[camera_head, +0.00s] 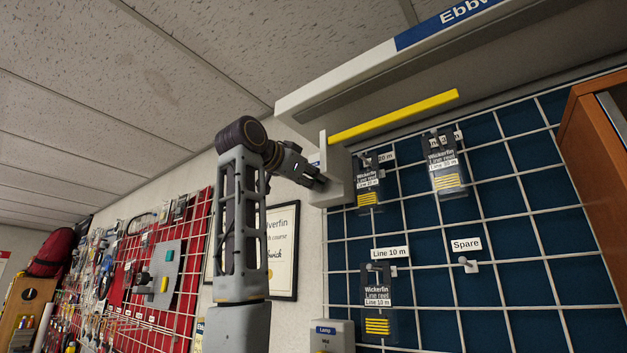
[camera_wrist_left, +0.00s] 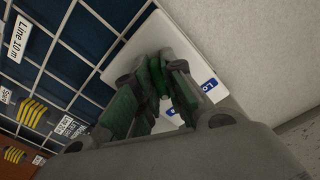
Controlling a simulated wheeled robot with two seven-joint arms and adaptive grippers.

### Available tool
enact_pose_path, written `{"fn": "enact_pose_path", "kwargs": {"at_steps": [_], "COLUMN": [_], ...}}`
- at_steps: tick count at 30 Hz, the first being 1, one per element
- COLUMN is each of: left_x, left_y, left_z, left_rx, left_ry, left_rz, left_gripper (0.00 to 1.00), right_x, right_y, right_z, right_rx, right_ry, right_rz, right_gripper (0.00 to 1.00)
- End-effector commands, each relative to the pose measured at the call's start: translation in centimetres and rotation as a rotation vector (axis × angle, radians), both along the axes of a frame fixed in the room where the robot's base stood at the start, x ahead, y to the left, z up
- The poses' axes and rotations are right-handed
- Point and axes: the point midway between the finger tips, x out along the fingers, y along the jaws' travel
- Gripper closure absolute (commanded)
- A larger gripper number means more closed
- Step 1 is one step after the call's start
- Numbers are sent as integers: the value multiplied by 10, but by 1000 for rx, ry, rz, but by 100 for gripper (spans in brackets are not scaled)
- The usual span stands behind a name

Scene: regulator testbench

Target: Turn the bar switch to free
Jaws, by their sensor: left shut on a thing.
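My left gripper (camera_head: 322,184) is at the left side of a white box (camera_head: 340,172) on the wall, under the large white hood. In the left wrist view its green-padded fingers (camera_wrist_left: 154,95) are closed together in front of a white panel (camera_wrist_left: 150,40) with blue labels (camera_wrist_left: 206,84). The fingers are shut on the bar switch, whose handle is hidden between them. The labels are partly covered, so I cannot read which setting the switch is at. My right gripper is not in view.
The large white hood (camera_head: 380,62) with a yellow bar (camera_head: 395,116) overhangs the box. A lamp box (camera_head: 333,337) sits below. A framed certificate (camera_head: 284,250) hangs behind my arm.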

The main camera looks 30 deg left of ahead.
Motion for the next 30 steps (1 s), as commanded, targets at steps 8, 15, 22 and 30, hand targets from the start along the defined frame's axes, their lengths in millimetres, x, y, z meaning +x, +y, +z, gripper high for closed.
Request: {"fn": "enact_pose_path", "kwargs": {"at_steps": [8,15,22,30], "left_x": [0,0,0,0], "left_y": [1,0,0,0], "left_z": [0,0,0,0], "left_rx": [202,289,310,310], "left_ry": [-15,-21,-23,-23], "left_rz": [0,-1,-1,-1], "left_gripper": [100,100,100,87], "right_x": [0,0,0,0], "right_y": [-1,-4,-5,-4], "right_z": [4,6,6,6], "right_rx": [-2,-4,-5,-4], "right_ry": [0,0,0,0], "right_rz": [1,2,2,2], "right_gripper": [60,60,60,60]}}
